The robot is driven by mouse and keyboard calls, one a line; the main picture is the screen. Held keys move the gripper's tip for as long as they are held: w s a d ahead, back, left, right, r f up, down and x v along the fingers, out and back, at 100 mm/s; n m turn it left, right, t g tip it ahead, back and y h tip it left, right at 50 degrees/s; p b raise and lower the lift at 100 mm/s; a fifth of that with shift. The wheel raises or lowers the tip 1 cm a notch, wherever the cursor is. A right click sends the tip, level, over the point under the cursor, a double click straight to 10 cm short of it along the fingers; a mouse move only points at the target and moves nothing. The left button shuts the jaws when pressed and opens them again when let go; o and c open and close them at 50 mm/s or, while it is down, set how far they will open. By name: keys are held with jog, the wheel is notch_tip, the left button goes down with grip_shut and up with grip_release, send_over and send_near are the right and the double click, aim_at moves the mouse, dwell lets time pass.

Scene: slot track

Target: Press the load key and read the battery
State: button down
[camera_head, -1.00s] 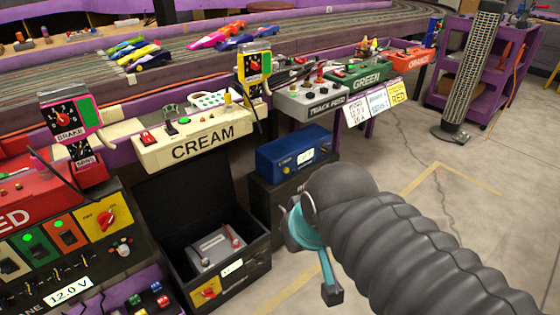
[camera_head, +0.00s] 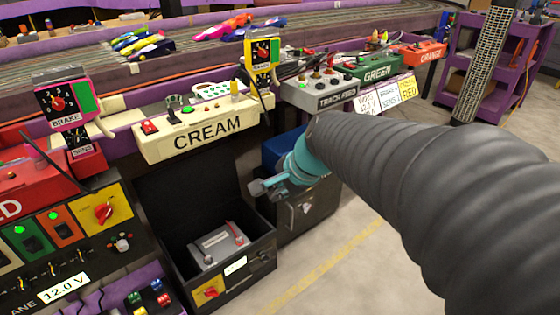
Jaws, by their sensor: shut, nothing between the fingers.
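A grey battery (camera_head: 218,246) with red-and-grey terminals sits inside an open black box (camera_head: 262,262) below the cream station. The box's front has a yellow plate with a red knob (camera_head: 211,291) and a small white label (camera_head: 236,265). My gripper (camera_head: 258,188) is shut and empty, in the air above and to the right of the open box. Behind it a blue unit (camera_head: 275,148) stands on a black cabinet (camera_head: 310,211); my arm hides most of the blue unit's front. I cannot make out which control is the load key.
The cream control station (camera_head: 205,131) overhangs the box at the back. The black panel with a 12.0 V readout (camera_head: 64,289) stands at left. Open floor (camera_head: 345,285) lies to the right of the box, partly under my arm.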

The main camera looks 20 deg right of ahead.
jog(key=w+d+f+m+t+b, duration=0.3)
jog(key=w+d+f+m+b, duration=0.2)
jog(key=w+d+f+m, duration=1.3)
jog(key=d+f+m, duration=0.1)
jog(key=d+m, duration=0.1)
jog(key=m, duration=0.6)
jog(key=shift+w+d+h, duration=0.3)
jog(key=shift+d, duration=0.05)
jog(key=shift+w, duration=0.1)
jog(key=w+a+p, duration=0.2)
jog(key=w+a, duration=0.1)
jog(key=w, duration=0.5)
jog(key=shift+w+a+r, duration=0.1)
jog(key=shift+w, duration=0.1)
jog(key=shift+w+a+p, duration=0.1)
jog(key=shift+w+p, duration=0.15)
jog(key=shift+p, duration=0.05)
